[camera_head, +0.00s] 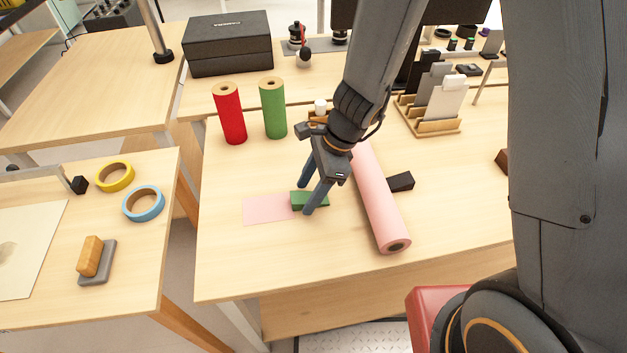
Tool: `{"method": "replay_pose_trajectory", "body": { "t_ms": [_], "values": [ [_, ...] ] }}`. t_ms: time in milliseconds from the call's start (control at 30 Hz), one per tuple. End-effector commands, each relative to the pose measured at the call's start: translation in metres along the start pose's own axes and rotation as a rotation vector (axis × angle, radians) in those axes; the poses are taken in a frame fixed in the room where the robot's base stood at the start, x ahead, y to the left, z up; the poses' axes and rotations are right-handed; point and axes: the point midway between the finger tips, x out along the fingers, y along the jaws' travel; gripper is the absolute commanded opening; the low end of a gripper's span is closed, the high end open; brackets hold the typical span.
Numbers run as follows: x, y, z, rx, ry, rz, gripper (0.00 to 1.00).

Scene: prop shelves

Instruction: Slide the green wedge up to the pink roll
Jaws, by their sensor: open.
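The green wedge (312,200) lies on the table at the right end of a flat pink rectangle (265,210). The pink roll (380,208) lies on its side to the right of the wedge, with a gap of bare table between them. My gripper (306,198) is open and reaches down at the wedge, with one finger in front of it and the other behind it. The front finger covers part of the wedge. I cannot tell whether the fingers touch it. My arm hides the far end of the roll.
A dark block (401,181) sits against the right side of the pink roll. A red roll (230,114) and a green roll (273,108) stand upright at the back left. A wooden holder (437,127) stands at the back right. The table's front left is clear.

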Motion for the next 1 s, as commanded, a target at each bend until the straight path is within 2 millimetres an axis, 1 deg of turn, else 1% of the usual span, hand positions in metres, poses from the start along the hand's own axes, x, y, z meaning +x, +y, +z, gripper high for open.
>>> {"method": "replay_pose_trajectory", "body": {
  "t_ms": [100, 367, 400, 467, 633, 667, 700, 767, 1000],
  "values": [
    [0.006, -0.0001, 0.0001, 0.0, 0.001, 0.0, 0.53],
    [0.007, -0.0002, 0.0, -0.001, 0.001, -0.001, 0.53],
    [0.007, -0.0002, 0.0, -0.001, 0.001, -0.001, 0.5],
    [0.0069, -0.0002, -0.0001, -0.001, 0.001, -0.001, 0.4],
    [0.0069, -0.0001, -0.0001, -0.001, 0.001, -0.001, 0.11],
    [0.0069, -0.0001, -0.0001, -0.001, 0.001, -0.001, 0.09],
    [0.0069, -0.0001, -0.0001, -0.001, 0.001, -0.001, 0.24],
    [0.0068, -0.0001, -0.0001, -0.001, 0.001, -0.001, 0.14],
    [0.0053, -0.0001, -0.0036, 0.001, 0.001, -0.001, 0.13]
  ]
}}
